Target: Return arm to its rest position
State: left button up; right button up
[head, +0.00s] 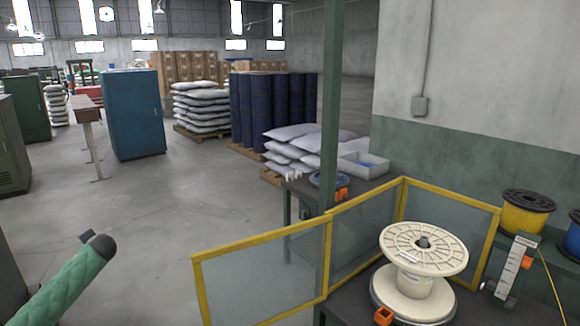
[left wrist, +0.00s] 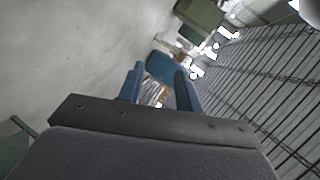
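In the left wrist view my left gripper (left wrist: 160,88) shows two blue fingers standing apart, with nothing between them. Behind them are the grey floor and distant warehouse things. The head view shows neither gripper. A large cream spool (head: 408,258) stands upright on the dark bench at the lower right of the head view. A yellow-wound spool (head: 525,220) stands behind it to the right, and a blue-wound spool (head: 572,243) is cut by the right edge.
A yellow-framed clear guard (head: 262,282) borders the bench, beside a green post (head: 331,110). A grey bin (head: 364,166) stands on a table behind it. A blue cabinet (head: 133,113) stands farther back. Open floor (head: 190,215) lies left of the guard.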

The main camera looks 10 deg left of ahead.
pick_arm(q)
jog(key=s+d+f+n+g+h, duration=0.1)
jog(key=s+f+n+g+h, duration=0.15)
jog(key=s+f+g, duration=0.2)
jog(key=s+d+f+m+h, duration=0.15)
jog(key=s+d+f, duration=0.25)
jog(key=d+f, duration=0.65)
jog(key=s+d+f+h, duration=0.2)
jog(key=s+d+f, duration=0.45)
jog(key=d, duration=0.65)
jog(key=s+d+f+m+h, duration=0.1)
jog(key=s+d+f, duration=0.2)
jog(key=d+f, duration=0.8)
jog(key=s+d+f+h, duration=0.25)
jog(key=s+d, duration=0.45)
jog(key=d, duration=0.4)
jog(key=s+d+f+h, duration=0.1)
jog(key=s+d+f, duration=0.2)
jog(key=s+d, duration=0.5)
jog(key=s+d+r+h, duration=0.1)
jog(key=s+d, duration=0.4)
jog(key=d, duration=0.4)
jog(key=s+d+r+h, duration=0.1)
jog(key=s+d, duration=0.3)
jog(key=d, duration=0.4)
jog(key=shift+s+d+r+h, duration=0.35)
jog(key=shift+d+r, duration=0.05)
jog(key=shift+r, duration=0.05)
